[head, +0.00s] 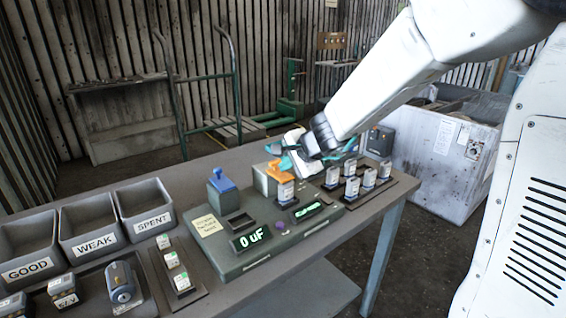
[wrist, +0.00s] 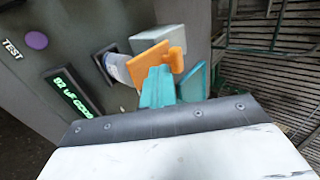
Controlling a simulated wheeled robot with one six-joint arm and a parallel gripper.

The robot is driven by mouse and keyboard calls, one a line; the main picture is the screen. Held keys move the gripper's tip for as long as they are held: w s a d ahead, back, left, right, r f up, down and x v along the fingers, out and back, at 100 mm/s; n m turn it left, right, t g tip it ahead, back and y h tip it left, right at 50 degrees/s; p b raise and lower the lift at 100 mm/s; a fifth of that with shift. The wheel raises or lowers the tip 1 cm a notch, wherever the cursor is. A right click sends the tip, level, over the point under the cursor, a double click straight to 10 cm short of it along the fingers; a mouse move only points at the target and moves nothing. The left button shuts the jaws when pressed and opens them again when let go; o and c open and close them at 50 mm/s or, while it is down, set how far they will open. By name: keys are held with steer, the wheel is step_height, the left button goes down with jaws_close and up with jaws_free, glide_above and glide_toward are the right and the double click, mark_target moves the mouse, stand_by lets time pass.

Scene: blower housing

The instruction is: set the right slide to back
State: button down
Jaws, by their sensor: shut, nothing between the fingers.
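The right slide has an orange handle (head: 277,171) on the green-grey tester (head: 232,262). The handle also shows in the wrist view (wrist: 150,62), beside a light grey block and just above a capacitor in its socket (wrist: 118,70). My gripper (head: 284,162) is shut and empty, with its teal fingers right at the orange handle. In the wrist view the fingers (wrist: 172,82) overlap the handle's edge; I cannot tell whether they touch it. The left slide has a blue handle (head: 222,180).
The left display (head: 250,239) reads 0 uF; the right display (wrist: 73,98) is lit green. Bins labelled GOOD, WEAK and SPENT (head: 147,207) stand at the left. Several capacitors stand in a rack (head: 368,178) right of the tester. A purple button (wrist: 36,40) is on the tester.

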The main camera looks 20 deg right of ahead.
steer(key=shift+w+a, duration=0.25)
steer(key=shift+w, duration=0.6)
steer(key=w, duration=0.1)
steer(key=w+a, duration=0.1)
steer(key=w, duration=0.3)
steer(key=shift+w+a, duration=0.2)
steer(key=shift+a, duration=0.2)
steer(key=shift+w+r, duration=0.1)
steer(key=shift+w, duration=0.05)
steer(key=shift+a, duration=0.1)
